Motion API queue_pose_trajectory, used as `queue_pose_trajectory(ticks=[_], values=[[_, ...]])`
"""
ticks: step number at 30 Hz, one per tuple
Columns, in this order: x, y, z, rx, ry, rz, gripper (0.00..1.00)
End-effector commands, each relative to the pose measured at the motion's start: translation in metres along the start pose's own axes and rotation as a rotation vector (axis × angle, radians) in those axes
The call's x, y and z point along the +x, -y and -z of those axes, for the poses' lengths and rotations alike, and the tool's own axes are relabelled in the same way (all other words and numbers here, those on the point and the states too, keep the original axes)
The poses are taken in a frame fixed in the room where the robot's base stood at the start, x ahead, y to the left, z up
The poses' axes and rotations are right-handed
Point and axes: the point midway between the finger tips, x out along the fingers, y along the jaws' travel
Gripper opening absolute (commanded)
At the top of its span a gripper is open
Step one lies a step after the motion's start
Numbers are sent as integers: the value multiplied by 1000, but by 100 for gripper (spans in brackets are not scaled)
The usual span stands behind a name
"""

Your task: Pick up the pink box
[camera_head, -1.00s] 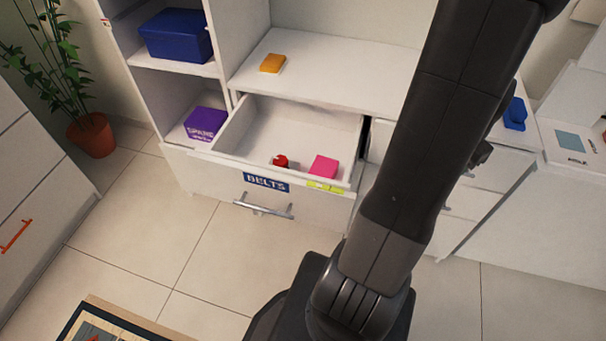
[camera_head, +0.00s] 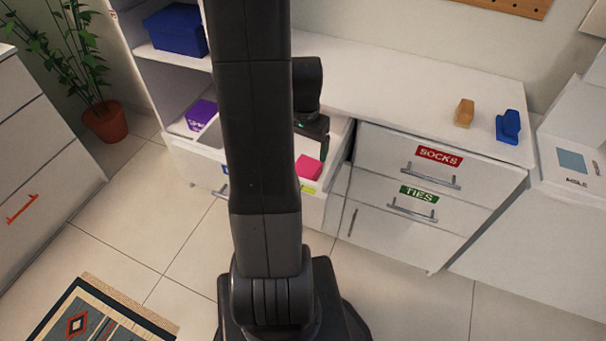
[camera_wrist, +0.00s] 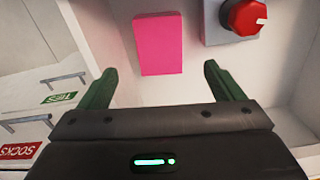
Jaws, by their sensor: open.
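The pink box (camera_head: 308,168) lies inside the open drawer (camera_head: 312,205) near its front right corner. In the wrist view the pink box (camera_wrist: 160,44) lies flat on the drawer floor, just beyond my gripper (camera_wrist: 158,82). The two green fingers are spread apart and empty, and the box sits between and ahead of their tips, untouched as far as I can tell. In the head view my arm hides the middle of the drawer, and the fingertips do not show clearly.
A red button-like knob on a grey base (camera_wrist: 243,16) is close right of the box in the wrist view. Closed socks (camera_head: 438,157) and ties (camera_head: 419,195) drawers are to the right. A tan object (camera_head: 464,113) and a blue object (camera_head: 508,126) stand on the top.

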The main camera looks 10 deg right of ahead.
Motion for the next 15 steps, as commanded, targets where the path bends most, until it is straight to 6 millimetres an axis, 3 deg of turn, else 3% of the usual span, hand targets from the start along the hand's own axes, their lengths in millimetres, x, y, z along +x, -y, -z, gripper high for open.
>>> queue_pose_trajectory(ticks=[1,4,15], values=[[14,0,-1,0,4,-3,87],[30,0,0,0,3,-2,87],[63,0,0,0,3,-2,87]])
